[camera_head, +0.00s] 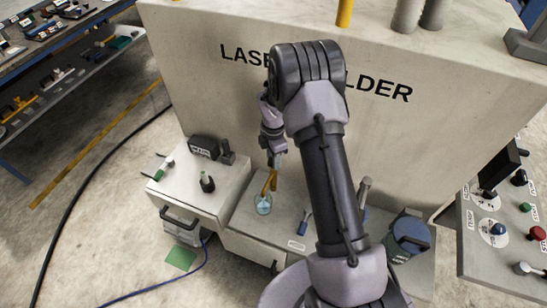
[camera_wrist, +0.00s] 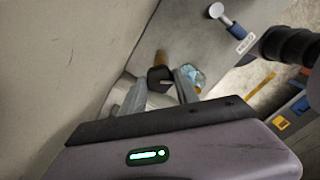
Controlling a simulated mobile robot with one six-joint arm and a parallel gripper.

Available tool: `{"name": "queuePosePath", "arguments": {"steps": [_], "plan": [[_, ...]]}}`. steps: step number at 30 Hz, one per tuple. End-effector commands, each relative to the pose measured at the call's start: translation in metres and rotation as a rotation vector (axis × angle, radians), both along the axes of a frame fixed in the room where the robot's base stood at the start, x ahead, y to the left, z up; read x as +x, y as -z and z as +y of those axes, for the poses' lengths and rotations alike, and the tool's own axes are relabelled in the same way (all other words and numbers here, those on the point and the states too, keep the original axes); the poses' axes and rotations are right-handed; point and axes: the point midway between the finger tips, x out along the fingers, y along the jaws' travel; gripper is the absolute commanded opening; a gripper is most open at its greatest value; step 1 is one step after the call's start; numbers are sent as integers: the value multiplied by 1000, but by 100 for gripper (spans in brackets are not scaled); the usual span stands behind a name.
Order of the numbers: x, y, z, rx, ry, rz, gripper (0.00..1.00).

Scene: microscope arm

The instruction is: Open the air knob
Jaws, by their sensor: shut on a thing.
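My gripper (camera_head: 275,160) reaches down in front of the tall pale cabinet. In the wrist view its two fingers (camera_wrist: 161,83) close on a dark block-like piece (camera_wrist: 160,75), which I take to be the air knob. A yellow-brown part (camera_wrist: 160,56) shows just beyond it, and a yellow piece also shows under the gripper in the head view (camera_head: 270,182). A light-blue disc (camera_head: 264,205) lies at its foot, and beside the right finger in the wrist view (camera_wrist: 197,76). No label naming the air knob is readable, and the arm hides part of the panel.
A blue-handled lever (camera_head: 304,223) stands right of the disc. A black-and-green knob (camera_head: 207,184) sits on the grey box at left. A blue cylinder (camera_head: 409,234) stands at right, close to my arm. The lettered cabinet wall (camera_head: 210,90) rises behind the gripper.

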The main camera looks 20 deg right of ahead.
Motion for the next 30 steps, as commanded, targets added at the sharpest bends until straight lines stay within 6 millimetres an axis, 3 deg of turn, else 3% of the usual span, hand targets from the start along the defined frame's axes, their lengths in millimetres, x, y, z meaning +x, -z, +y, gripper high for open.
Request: {"name": "queuePosePath", "arguments": {"steps": [7, 8, 11, 22, 26, 30], "plan": [[0, 0, 0, -1, -2, -1, 0], [0, 0, 0, -1, -2, -1, 39], [0, 0, 0, -1, -2, -1, 58], [1, -6, 0, -1, -1, -1, 59], [1, -31, 0, -1, -1, -3, 59], [1, -70, 0, -2, -1, -4, 59]]}}
